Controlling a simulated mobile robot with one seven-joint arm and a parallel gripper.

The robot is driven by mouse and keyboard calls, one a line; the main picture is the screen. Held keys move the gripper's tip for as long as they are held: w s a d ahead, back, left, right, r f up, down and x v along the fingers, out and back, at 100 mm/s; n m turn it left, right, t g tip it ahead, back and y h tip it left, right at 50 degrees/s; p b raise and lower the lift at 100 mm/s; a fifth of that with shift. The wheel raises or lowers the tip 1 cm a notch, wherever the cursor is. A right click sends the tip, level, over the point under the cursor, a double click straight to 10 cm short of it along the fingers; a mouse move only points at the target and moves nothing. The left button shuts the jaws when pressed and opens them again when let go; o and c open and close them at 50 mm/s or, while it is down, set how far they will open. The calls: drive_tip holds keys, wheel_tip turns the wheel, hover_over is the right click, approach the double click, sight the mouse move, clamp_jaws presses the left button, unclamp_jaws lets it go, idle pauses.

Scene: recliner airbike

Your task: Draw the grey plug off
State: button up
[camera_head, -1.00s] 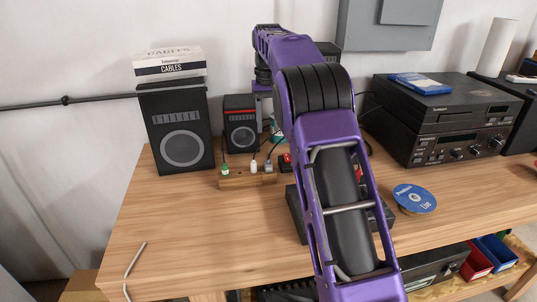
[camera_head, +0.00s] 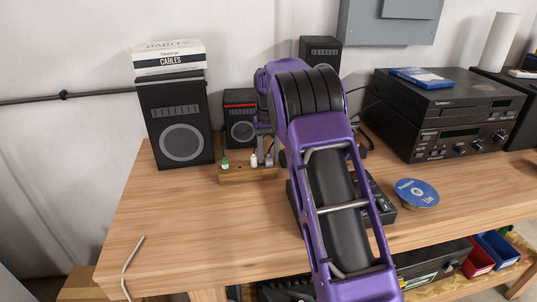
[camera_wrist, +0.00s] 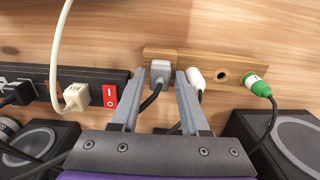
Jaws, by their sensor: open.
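The grey plug (camera_wrist: 160,72) sits in a wooden block (camera_wrist: 208,64) in the wrist view, with its dark cable running toward my gripper. In the head view it is at the right end of the block (camera_head: 232,176), partly hidden by my arm. My gripper (camera_wrist: 160,78) is open, with one finger on each side of the grey plug. The right finger lies between the grey plug and a white plug (camera_wrist: 195,78). I cannot tell whether either finger touches a plug. A green-and-white plug (camera_wrist: 260,86) stands at the block's far end.
An empty hole (camera_wrist: 220,76) shows in the block. In the wrist view, a black power strip (camera_wrist: 66,76) with a red switch (camera_wrist: 109,96) and other plugs lies to the left. Speakers (camera_head: 180,125) (camera_head: 240,118) stand close by.

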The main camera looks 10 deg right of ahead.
sight(268, 156)
clamp_jaws()
drive_tip(key=shift+r+p, duration=0.65)
idle(0.5)
drive_tip(key=shift+r, duration=0.1)
idle(0.3)
drive_tip(key=shift+r, duration=0.9)
